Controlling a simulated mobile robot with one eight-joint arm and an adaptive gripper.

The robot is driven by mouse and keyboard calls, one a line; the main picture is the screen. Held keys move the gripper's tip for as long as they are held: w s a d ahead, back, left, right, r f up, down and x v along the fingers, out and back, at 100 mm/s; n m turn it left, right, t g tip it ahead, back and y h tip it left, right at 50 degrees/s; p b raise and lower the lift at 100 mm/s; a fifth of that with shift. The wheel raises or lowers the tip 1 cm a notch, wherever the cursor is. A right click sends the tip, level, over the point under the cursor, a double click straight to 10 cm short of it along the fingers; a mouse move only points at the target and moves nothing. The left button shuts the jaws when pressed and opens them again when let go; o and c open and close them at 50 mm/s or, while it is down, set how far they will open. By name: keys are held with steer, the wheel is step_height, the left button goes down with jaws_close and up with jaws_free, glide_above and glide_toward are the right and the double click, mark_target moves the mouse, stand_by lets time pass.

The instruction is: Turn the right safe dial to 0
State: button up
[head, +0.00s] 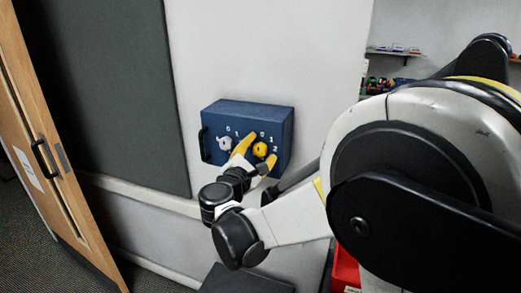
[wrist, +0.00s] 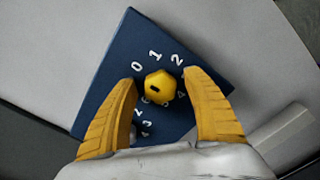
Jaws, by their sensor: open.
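A blue safe box (head: 258,113) is on the pale wall; its face also shows in the wrist view (wrist: 127,38). The right dial is yellow (head: 260,149), with a white dial (head: 224,144) to its left. In the wrist view the yellow dial (wrist: 162,83) has a dark slot and white numbers 0, 1 and 2 along its upper side. I cannot tell which number it points at. My gripper (wrist: 161,78) is open, its yellow fingers on either side of the yellow dial with gaps visible. The lower numbers are partly hidden.
A dark handle (head: 203,145) is on the box's left side. A wooden door (head: 27,110) stands at far left, beside a dark grey wall panel (head: 110,90). Shelves with small items (head: 392,50) are at back right. My arm fills the right side of the head view.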

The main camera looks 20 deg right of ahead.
steer(key=v, duration=1.2)
steer(key=s+d+f+m+g+y, duration=0.4)
steer(key=s+d+f+m+g, duration=0.2)
steer(key=s+d+f+m, duration=0.35)
steer(key=s+a+f+m+g+y, duration=0.1)
steer(key=s+a+m+y, duration=0.1)
steer(key=s+m+y, duration=0.4)
steer(key=s+m, duration=0.4)
steer(key=shift+s+a+f+g, duration=0.2)
steer(key=shift+s+a+g, duration=0.05)
steer(key=shift+s+g, duration=0.1)
steer(key=shift+m, duration=0.25)
